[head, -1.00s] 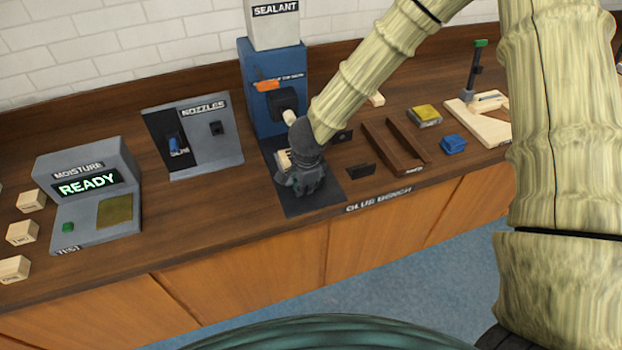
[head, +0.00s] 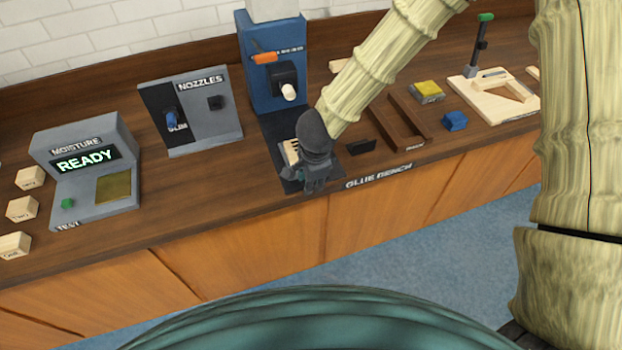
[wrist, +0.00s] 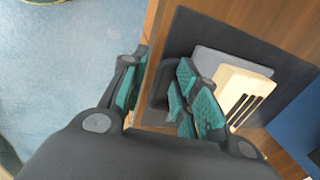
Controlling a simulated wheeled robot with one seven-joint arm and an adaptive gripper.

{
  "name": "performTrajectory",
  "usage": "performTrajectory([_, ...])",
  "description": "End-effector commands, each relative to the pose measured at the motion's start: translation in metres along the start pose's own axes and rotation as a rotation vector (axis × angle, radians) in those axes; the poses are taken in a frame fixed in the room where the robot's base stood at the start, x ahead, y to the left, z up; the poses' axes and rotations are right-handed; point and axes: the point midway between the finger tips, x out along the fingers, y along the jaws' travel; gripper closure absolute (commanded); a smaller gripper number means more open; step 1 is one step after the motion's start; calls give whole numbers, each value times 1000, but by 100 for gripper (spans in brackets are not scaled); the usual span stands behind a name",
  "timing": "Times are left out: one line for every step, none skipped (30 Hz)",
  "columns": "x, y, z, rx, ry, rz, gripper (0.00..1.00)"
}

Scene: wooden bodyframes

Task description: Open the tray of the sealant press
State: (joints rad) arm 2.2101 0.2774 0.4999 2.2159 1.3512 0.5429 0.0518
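The sealant press (head: 258,88) is a blue upright with a white nozzle over a dark base (head: 270,122). A pale slotted block (head: 290,152) sits low at the front of the press, partly hidden by my gripper. In the wrist view the block (wrist: 236,86) rests on a grey tray plate (wrist: 215,60), with a dark piece (wrist: 161,85) at its bench-edge side. My gripper (head: 308,188) is at the front of the press base. In the wrist view its fingers (wrist: 160,92) are apart, the right one close beside the block. Whether they touch the dark piece is unclear.
A nozzle stand (head: 205,125) and a moisture tester (head: 90,170) reading READY stand to the left. A brown channel (head: 405,122), a small black plate (head: 360,146) and a blue item (head: 455,121) lie to the right. The bench front edge is just below my gripper.

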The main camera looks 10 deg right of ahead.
Motion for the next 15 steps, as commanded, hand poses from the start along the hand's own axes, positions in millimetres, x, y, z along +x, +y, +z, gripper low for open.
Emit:
performTrajectory([0,0,0,0,0,0,70])
performTrajectory([0,0,0,0,0,0,70])
performTrajectory([0,0,0,0,0,0,70])
performTrajectory([0,0,0,0,0,0,70])
performTrajectory([-1,0,0,1,0,0,70])
performTrajectory([-3,0,0,1,0,0,70])
performTrajectory([-4,0,0,1,0,0,70])
performTrajectory([-6,0,0,2,0,0,70])
performTrajectory([-9,0,0,2,0,-1,70])
performTrajectory([-12,-1,0,2,0,-2,70])
performTrajectory([-16,-1,-1,1,0,-2,70])
performTrajectory([-20,-1,-1,2,0,-2,70])
performTrajectory([-24,-1,-1,2,0,-2,70])
performTrajectory([-28,-1,-1,2,0,-3,70])
performTrajectory([-34,0,0,2,0,-2,70])
